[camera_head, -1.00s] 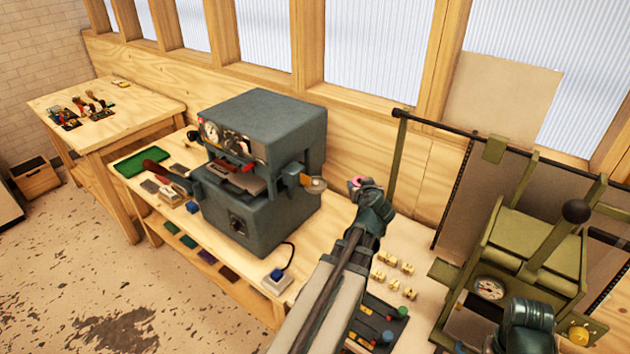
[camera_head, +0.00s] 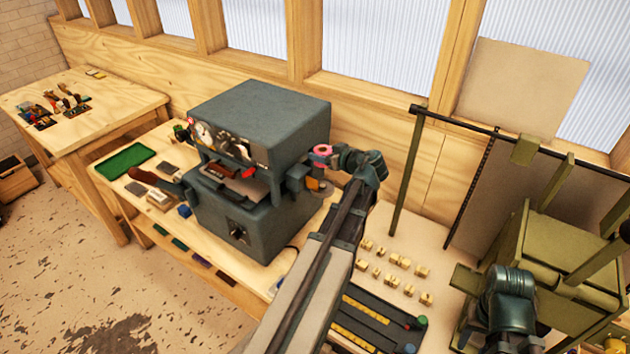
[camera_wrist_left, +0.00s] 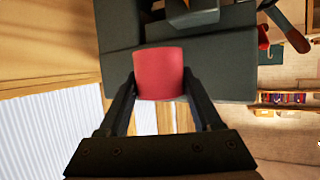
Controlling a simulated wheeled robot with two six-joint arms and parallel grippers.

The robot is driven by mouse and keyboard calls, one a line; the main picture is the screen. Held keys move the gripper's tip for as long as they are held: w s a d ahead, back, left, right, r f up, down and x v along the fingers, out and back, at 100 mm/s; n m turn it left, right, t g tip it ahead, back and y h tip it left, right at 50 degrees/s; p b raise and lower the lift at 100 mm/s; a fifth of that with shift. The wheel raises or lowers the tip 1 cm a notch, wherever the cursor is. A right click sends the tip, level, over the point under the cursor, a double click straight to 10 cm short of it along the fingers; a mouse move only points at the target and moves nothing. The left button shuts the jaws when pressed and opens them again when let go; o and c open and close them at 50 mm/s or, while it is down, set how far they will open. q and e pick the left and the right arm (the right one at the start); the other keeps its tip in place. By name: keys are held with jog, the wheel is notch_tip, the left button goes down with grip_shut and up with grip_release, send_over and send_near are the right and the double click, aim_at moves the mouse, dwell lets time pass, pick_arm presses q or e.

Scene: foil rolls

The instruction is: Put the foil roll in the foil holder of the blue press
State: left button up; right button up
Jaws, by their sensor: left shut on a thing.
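The blue press (camera_head: 255,110) is a blue-grey box-shaped machine on the wooden bench. My left gripper (camera_head: 325,158) is shut on the pink-red foil roll (camera_head: 321,151), at the press's right side. In the left wrist view, the roll (camera_wrist_left: 158,73) sits between the two fingers, with the press body (camera_wrist_left: 118,45) close behind it. A bracket with an orange-brown part (camera_head: 316,185), seemingly the foil holder, sticks out from the press's right side just below the roll. The roll appears above it; I cannot tell whether they touch. My right gripper's fingers do not show.
An olive-green press (camera_head: 555,240) stands at the right, near my right arm. Several small brass blocks (camera_head: 395,262) and a black tray (camera_head: 372,318) lie on the bench. A green mat (camera_head: 125,161) lies left of the blue press. Another table (camera_head: 85,110) stands farther left.

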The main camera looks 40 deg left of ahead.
aim_at(323, 187)
pick_arm(q)
jog(key=shift+a, duration=0.1)
jog(key=shift+f, duration=0.15)
jog(key=shift+f+b, duration=0.4)
jog(key=shift+b, duration=0.25)
notch_tip(323, 187, down, 9)
jog(key=b, duration=0.8)
jog(key=shift+r+b, duration=0.1)
jog(key=shift+b, duration=0.3)
jog(key=o, duration=1.2)
jog(key=shift+c, duration=0.2)
